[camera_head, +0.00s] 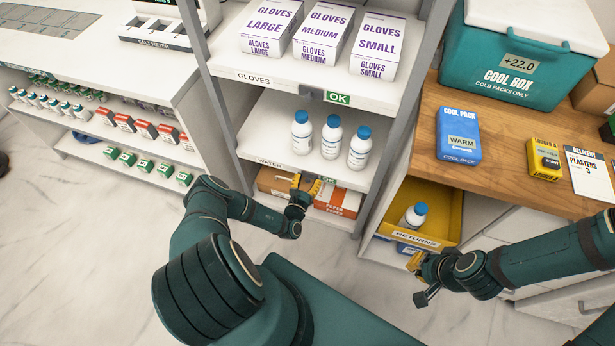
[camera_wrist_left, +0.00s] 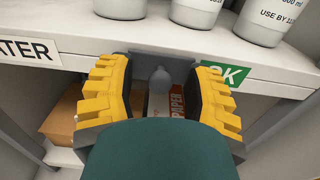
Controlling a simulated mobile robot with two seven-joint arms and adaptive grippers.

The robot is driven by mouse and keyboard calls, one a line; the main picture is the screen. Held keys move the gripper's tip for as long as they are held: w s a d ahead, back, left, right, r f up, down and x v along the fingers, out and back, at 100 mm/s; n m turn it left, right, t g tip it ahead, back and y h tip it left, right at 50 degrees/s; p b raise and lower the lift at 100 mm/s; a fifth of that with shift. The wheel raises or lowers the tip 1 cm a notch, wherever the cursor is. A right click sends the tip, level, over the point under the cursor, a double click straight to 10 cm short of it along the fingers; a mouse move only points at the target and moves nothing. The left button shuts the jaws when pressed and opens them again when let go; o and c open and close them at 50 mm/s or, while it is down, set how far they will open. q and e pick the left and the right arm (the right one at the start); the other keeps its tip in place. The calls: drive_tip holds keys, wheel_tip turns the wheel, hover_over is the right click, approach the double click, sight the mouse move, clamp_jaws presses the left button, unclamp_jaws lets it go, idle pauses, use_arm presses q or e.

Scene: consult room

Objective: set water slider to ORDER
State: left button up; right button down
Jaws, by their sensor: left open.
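The WATER shelf label (camera_head: 270,164) is on the front edge of the middle shelf and shows large in the left wrist view (camera_wrist_left: 27,49). The slider's dark track plate (camera_wrist_left: 188,70) carries a grey knob (camera_wrist_left: 160,77). A green OK tag (camera_wrist_left: 234,76) shows right of it, partly covered by a finger. My left gripper (camera_head: 306,184) is at this edge, open, with its yellow fingers on either side of the knob (camera_wrist_left: 160,95). I cannot tell whether they touch it. My right gripper (camera_head: 418,281) hangs near the returns bin, its jaws unclear.
Three blue-capped bottles (camera_head: 332,135) stand on the water shelf. The GLOVES shelf (camera_head: 256,79) above has its own green OK tag (camera_head: 338,97). Boxes (camera_head: 338,200) lie below. A yellow returns bin (camera_head: 446,196) and a wooden counter (camera_head: 487,180) are at right.

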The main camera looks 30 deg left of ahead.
idle(0.3)
use_arm(q)
clamp_jaws()
drive_tip(key=shift+d, duration=0.1)
